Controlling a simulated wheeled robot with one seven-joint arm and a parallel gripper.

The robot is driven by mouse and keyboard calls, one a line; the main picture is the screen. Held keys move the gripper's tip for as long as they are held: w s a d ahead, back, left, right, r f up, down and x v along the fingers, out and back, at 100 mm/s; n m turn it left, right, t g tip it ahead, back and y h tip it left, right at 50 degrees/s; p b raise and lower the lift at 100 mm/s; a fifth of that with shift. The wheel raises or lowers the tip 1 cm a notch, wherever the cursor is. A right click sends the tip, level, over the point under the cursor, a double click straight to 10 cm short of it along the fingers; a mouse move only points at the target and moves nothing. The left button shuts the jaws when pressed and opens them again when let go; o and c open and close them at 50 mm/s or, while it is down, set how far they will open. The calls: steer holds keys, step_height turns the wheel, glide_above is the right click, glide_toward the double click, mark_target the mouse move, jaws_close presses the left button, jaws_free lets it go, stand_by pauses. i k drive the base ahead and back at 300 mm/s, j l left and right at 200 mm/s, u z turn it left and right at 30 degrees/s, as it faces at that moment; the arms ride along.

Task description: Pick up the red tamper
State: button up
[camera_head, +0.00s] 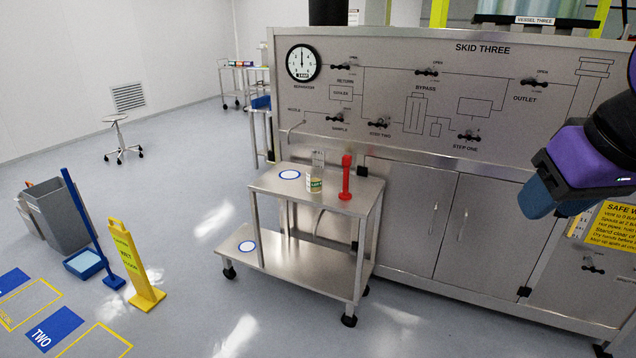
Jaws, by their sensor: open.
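The red tamper (346,178) stands upright on the top shelf of a steel cart (328,200), near the shelf's right side. Purple and blue parts of my arm show at the right edge, well to the right of the tamper and in front of the steel skid panel. Nothing hides the tamper.
The skid (420,110) with valves and a gauge rises right behind the cart. A yellow floor sign (140,265), a blue-handled dustpan (85,262) and grey bin (60,213) stand left. Open floor lies in front.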

mark_target(347, 162)
steer(key=i+z, duration=0.15)
steer(key=i, duration=0.95)
steer(key=i+z, duration=0.2)
steer(key=i, duration=0.95)
steer(key=j, duration=0.1)
